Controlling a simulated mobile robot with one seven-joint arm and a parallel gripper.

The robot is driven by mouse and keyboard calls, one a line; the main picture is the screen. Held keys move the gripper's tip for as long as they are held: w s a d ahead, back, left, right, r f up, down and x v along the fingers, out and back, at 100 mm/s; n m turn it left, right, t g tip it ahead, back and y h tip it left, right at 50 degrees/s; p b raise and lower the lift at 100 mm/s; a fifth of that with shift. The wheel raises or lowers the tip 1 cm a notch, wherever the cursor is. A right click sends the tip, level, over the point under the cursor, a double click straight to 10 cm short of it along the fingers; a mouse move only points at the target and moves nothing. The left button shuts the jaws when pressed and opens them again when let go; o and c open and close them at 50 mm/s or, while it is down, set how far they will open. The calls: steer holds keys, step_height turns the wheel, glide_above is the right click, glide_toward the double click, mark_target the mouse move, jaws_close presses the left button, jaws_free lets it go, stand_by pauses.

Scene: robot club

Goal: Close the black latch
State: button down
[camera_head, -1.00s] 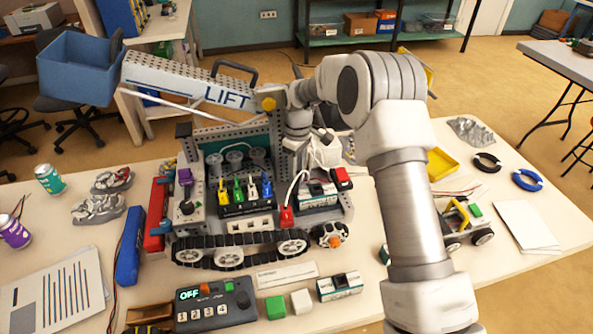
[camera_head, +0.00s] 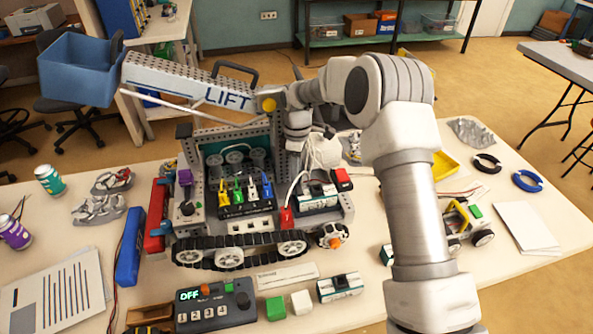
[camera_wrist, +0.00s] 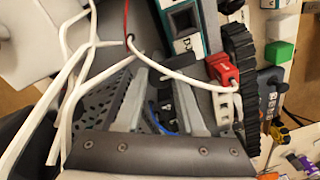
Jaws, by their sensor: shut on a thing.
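My gripper (camera_wrist: 158,66) shows in the wrist view with its two grey fingers converging over the grey perforated chassis of the tracked robot (camera_wrist: 110,97). A small dark part (camera_wrist: 166,88) shows between the fingers; I cannot tell whether it is the black latch. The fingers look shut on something. In the head view my wrist points down behind the lift arm's hinge, and the fingertips are hard to make out. A white and teal battery module with a black piece on top (camera_head: 317,195) sits in the robot's right bay. It also shows in the wrist view (camera_wrist: 187,25).
A red plug (camera_head: 286,217) with a white cable lies close by the module. Colored connectors (camera_head: 245,190) stand at the front. The blue bucket (camera_head: 80,68) hangs left on the lift arm (camera_head: 185,82). A control box (camera_head: 215,308) lies in front.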

steer(key=c, duration=0.5)
jaws_free()
steer(key=r, duration=1.7)
steer(key=shift+w+r+p, duration=0.2)
steer(key=shift+w+p, duration=0.1)
steer(key=shift+r, duration=0.1)
steer(key=s+d+r+m+t, duration=0.2)
steer(key=s+d+r+m, duration=0.25)
steer(key=s+r, duration=0.3)
steer(key=s+d+r+m+t, duration=0.1)
steer(key=s+d+r+m, duration=0.2)
steer(key=s+d+r, duration=0.45)
steer(key=s+d+f+m+t, duration=0.1)
steer(key=s+f+m, duration=0.1)
steer(key=s, duration=0.4)
steer(key=s+d+f+m+t, duration=0.1)
steer(key=s+d+f+m, duration=0.1)
steer(key=s, duration=0.5)
steer(key=s+d+f+m+t, duration=0.1)
steer(key=s+d+f+m, duration=0.1)
steer(key=s+m, duration=0.2)
steer(key=shift+s+f+m, duration=0.2)
steer(key=shift+s+m, duration=0.05)
steer(key=shift+s, duration=1.15)
